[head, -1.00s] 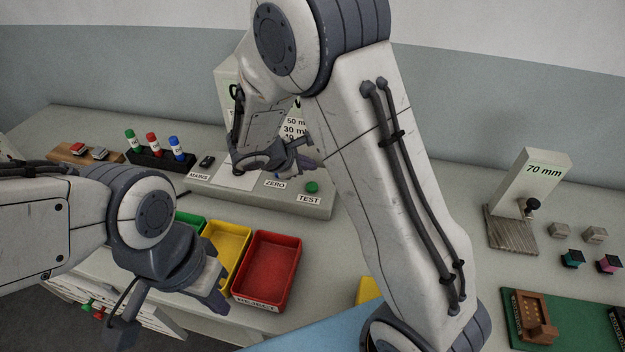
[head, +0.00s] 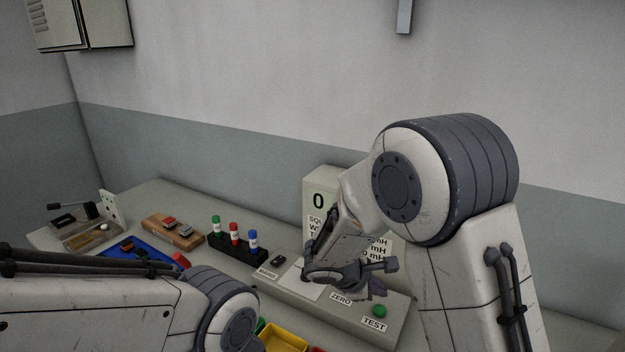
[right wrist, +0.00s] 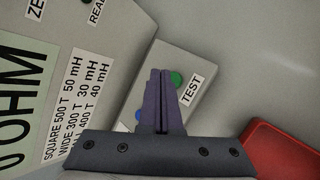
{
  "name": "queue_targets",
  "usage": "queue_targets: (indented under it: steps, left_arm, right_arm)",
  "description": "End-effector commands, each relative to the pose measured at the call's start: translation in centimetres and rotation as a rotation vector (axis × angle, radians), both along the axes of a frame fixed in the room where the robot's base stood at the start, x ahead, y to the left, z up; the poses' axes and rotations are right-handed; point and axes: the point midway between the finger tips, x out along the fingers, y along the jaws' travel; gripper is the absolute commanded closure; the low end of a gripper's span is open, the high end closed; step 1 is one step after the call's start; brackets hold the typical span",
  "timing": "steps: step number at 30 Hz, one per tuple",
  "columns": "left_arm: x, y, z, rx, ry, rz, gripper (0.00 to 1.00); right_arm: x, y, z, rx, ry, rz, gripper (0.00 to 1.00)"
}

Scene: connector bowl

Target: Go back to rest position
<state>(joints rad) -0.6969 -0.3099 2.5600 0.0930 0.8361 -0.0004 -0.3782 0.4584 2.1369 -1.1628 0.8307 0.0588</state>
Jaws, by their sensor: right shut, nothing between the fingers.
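My right gripper (head: 376,288) hangs above the test panel, in front of the meter box with the printed labels. In the right wrist view its two fingers (right wrist: 157,98) are pressed together with nothing between them. In the head view the button (head: 379,311) is a little right of and below the gripper. My left arm comes in at the lower left; its gripper is below the frame.
The meter box (head: 318,187) stands behind my right gripper. A black holder (head: 237,246) with green, red and blue capped tubes stands left of the panel. A wooden block (head: 171,232) and a blue tray (head: 120,257) lie farther left. A yellow bin (head: 283,340) shows at the bottom.

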Motion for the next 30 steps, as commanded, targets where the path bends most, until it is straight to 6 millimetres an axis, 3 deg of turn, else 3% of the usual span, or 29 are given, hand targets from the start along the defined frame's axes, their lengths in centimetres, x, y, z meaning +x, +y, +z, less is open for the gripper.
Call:
queue_targets:
  steps: [6, 12, 15, 21, 30]
  left_arm:
    - [0.0, 0.0, 0.0, 0.0, 0.0, 0.0, 1.0]
    - [0.0, 0.0, 0.0, 0.0, 0.0, 0.0, 1.0]
    - [0.0, 0.0, 0.0, 0.0, 0.0, 0.0, 1.0]
    - [0.0, 0.0, 0.0, 0.0, 0.0, 0.0, 1.0]
    - [0.0, 0.0, 0.0, 0.0, 0.0, 0.0, 1.0]
  right_arm:
    - [-10.1, 5.0, 3.4, 0.293, 0.001, -0.236, 1.0]
    - [-20.3, 10.2, 4.9, 0.609, 0.084, -0.45, 1.0]
    - [-23.8, 12.0, 5.4, 0.725, 0.13, -0.523, 1.0]
    - [-27.0, 13.7, 6.0, 0.832, 0.185, -0.59, 1.0]
    - [-27.1, 13.8, 6.0, 0.837, 0.189, -0.596, 1.0]
